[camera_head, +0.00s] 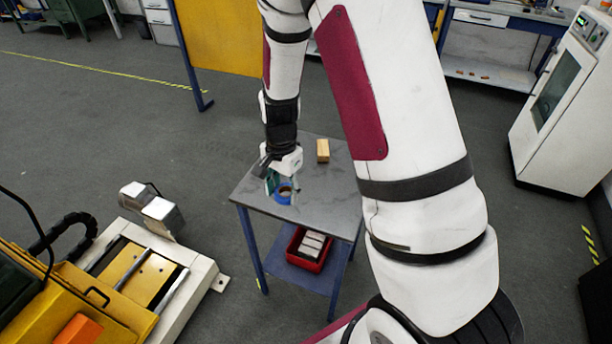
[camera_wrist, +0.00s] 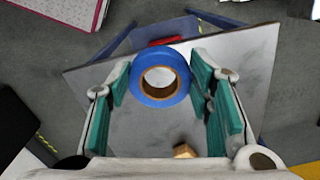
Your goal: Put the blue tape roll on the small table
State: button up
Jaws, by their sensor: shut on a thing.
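The blue tape roll (camera_wrist: 160,97) shows in the wrist view, with its brown core facing the camera. My gripper (camera_wrist: 160,82) has its green-padded fingers on either side of the roll and is shut on it. In the head view my gripper (camera_head: 281,184) is over the left part of the small table (camera_head: 318,207), and the blue tape roll (camera_head: 284,193) is at its fingertips. The small table has a grey top and blue legs. I cannot tell whether the roll touches the tabletop.
A wooden block (camera_head: 323,150) stands on the table near its back edge. A red bin (camera_head: 309,249) with pale items sits on the lower shelf. A yellow and white machine (camera_head: 130,280) stands at the left. The right part of the tabletop is partly hidden by my arm.

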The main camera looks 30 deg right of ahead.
jog(key=s+d+f+m+b, duration=0.25)
jog(key=s+f+m, duration=0.2)
jog(key=m, duration=0.65)
send_over(330, 193)
notch_tip(330, 193, down, 2)
jog(key=shift+f, duration=1.8)
jog(key=shift+f, duration=0.15)
jog(key=o, duration=1.1)
